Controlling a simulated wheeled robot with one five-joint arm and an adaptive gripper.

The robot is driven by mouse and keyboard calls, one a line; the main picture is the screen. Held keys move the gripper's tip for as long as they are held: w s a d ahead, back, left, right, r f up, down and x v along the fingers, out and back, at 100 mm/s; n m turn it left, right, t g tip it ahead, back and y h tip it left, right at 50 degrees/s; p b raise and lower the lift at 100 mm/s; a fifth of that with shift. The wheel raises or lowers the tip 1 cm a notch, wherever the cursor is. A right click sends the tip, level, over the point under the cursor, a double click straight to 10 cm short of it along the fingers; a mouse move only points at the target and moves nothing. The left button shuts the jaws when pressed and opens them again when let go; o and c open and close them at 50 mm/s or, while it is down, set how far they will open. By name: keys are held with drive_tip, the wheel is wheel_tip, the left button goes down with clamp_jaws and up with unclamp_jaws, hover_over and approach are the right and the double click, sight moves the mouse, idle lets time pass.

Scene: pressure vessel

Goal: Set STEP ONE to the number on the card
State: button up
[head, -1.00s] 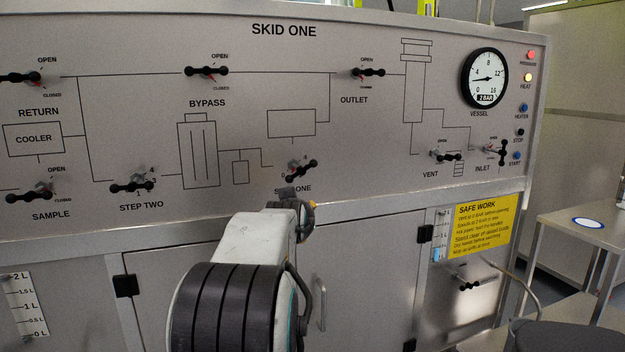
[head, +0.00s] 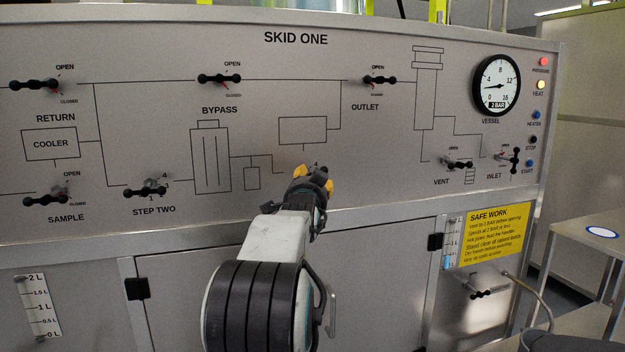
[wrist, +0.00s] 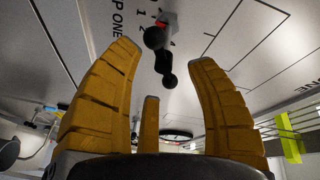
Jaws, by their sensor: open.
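The STEP ONE handle (wrist: 163,58), a black bar with ball ends, shows in the wrist view beyond and between my fingertips. The printed digits 1 and 2 and part of its label show beside it. My gripper (head: 314,177) is open, its yellow fingers spread, in front of the STEP ONE place on the panel. It also shows in the wrist view (wrist: 163,72), with no clear contact on the handle. In the head view my gripper hides the handle and label; only a 4 shows above. I cannot make out a card with a number.
The STEP TWO handle (head: 145,192) is to the left, the VENT handle (head: 456,164) and INLET handle (head: 513,159) to the right. A yellow SAFE WORK sign (head: 487,234) is below them. The gauge (head: 496,85) reads about 2 bar. A small table (head: 590,245) stands at right.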

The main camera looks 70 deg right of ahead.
drive_tip(key=shift+x, duration=1.85)
drive_tip(key=shift+c, duration=0.4)
